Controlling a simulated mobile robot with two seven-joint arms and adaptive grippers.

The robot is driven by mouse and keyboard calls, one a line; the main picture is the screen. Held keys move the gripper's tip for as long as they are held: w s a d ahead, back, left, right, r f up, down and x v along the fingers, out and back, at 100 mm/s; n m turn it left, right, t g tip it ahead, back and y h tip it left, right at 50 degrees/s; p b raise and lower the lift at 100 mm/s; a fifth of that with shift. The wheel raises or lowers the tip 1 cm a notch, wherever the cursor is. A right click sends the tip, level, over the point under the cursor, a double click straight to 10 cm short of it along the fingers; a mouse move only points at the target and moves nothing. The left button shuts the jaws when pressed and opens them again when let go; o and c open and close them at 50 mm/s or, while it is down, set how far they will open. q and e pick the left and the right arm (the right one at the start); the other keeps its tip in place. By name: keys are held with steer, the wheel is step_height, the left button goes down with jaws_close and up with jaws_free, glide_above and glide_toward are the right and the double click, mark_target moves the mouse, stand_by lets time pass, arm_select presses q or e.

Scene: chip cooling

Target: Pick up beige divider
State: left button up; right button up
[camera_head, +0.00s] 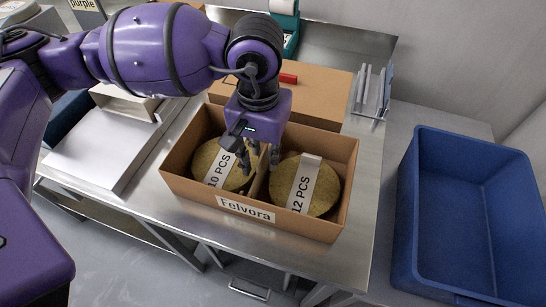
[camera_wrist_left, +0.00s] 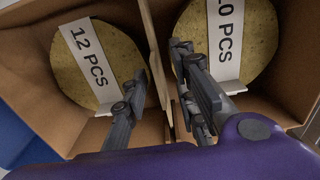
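The beige divider (camera_wrist_left: 158,62) stands upright across the open cardboard box (camera_head: 285,226), between its two compartments. In the head view the divider (camera_head: 258,187) is mostly hidden by my left gripper (camera_head: 257,160). My left gripper points down into the box, with one finger on each side of the divider. In the left wrist view the fingers (camera_wrist_left: 162,100) are spread, with visible gaps to the divider. Round chips lie in both compartments, one under a "10 PCS" strip (camera_head: 219,167) and one under a "12 PCS" strip (camera_head: 301,186). My right gripper is not in view.
A closed cardboard box (camera_head: 320,92) with a red item (camera_head: 288,78) stands behind. A small rack (camera_head: 371,92) is at the back right of the metal table (camera_head: 352,215). A blue bin (camera_head: 470,220) is at the right, and a white tray (camera_head: 105,150) at the left.

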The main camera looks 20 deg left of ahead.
arm_select(q)
steer(key=shift+f, duration=0.85)
jaws_close()
steer(key=shift+r, duration=0.1)
